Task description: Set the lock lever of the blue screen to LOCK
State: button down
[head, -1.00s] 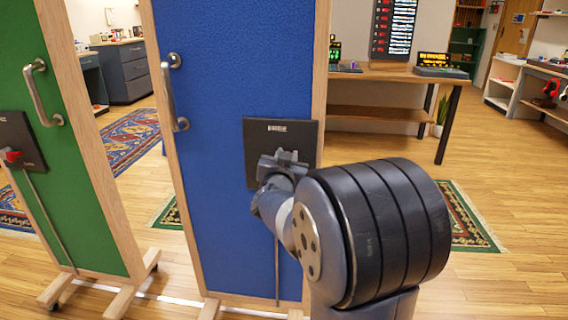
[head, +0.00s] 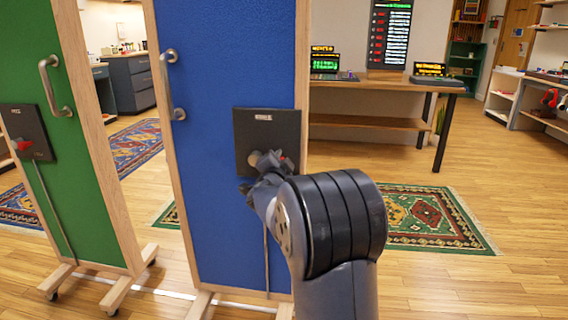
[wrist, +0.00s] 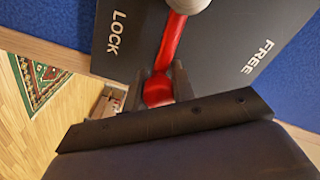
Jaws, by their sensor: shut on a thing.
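The blue screen (head: 215,70) stands upright in a wooden frame. A dark lock plate (head: 245,122) is fixed on its right side, and its lower right is partly hidden by my gripper. In the wrist view the plate (wrist: 222,60) carries the words LOCK (wrist: 117,33) on the left and FREE (wrist: 258,57) on the right. The red lever (wrist: 172,42) runs from a pale round hub at the top edge down between the two words. My gripper (wrist: 158,88) is shut on the lever's end.
A green screen (head: 85,160) with a similar plate and red lever (head: 22,145) stands to the left. A wooden table (head: 380,82) with displays is behind on the right. Wooden feet stick out at the screens' bases. Open floor and a patterned rug (head: 425,212) lie to the right.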

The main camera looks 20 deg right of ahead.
jog(key=shift+a+f, duration=0.1)
jog(key=shift+f, duration=0.3)
jog(key=c, duration=1.4)
grip_release()
jog(key=shift+o, duration=1.1)
jog(key=shift+r, duration=0.15)
jog(key=p+v, duration=0.2)
jog(key=v, duration=0.8)
jog(key=shift+s+a, duration=0.3)
